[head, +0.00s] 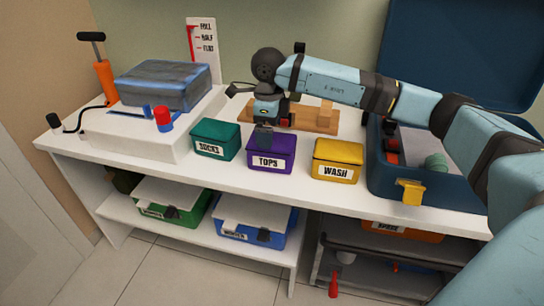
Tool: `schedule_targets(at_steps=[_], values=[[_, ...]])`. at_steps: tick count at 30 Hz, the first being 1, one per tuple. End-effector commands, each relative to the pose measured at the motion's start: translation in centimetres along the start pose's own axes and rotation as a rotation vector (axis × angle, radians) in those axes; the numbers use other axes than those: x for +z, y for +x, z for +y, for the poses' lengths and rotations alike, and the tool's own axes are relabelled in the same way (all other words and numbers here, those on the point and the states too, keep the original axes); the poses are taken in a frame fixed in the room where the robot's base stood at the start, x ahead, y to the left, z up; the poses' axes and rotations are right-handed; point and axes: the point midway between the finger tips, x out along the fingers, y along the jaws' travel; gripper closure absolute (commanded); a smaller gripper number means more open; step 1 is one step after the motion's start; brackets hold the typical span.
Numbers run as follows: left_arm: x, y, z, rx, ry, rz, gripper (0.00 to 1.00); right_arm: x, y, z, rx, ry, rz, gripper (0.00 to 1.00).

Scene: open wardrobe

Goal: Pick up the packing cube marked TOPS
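The purple packing cube (270,152) labelled TOPS stands upright on the white bench top, between a green cube and a yellow cube. My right arm reaches in from the right, and my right gripper (264,132) points down at the top of the purple cube. A dark fingertip appears to be at or just over the lid; I cannot tell whether it touches. The gripper's body hides the gap between its fingers, so its opening is unclear. My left gripper is out of view.
The green SOCKS cube (216,139) and yellow WASH cube (338,161) flank the purple one. An open blue suitcase (430,188) stands at right. A white device (140,133) with a blue-grey bundle (163,84) stands at left. A wooden block piece (318,117) lies behind.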

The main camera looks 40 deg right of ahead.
Motion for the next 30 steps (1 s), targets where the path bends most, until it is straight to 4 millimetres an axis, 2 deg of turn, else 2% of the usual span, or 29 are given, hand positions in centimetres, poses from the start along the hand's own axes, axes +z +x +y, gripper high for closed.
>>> schedule_targets(at_steps=[1,7,15,25,26,30], values=[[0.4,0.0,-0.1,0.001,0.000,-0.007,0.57,0.0,0.8,0.0,0.001,0.000,0.000,0.00],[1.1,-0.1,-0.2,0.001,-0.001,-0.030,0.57,-0.1,2.1,0.0,0.001,0.000,0.000,0.00],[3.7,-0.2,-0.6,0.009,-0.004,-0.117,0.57,-0.7,6.0,-0.2,0.001,-0.001,0.000,0.00],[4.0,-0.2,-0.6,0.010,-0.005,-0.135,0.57,-0.7,6.6,-0.2,0.001,-0.001,-0.001,0.00],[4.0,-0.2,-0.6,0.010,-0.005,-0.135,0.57,-0.7,6.6,-0.2,0.001,-0.001,-0.001,0.05],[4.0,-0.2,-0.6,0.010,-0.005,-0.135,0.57,-0.7,6.6,-0.2,0.001,-0.001,-0.001,0.37]])
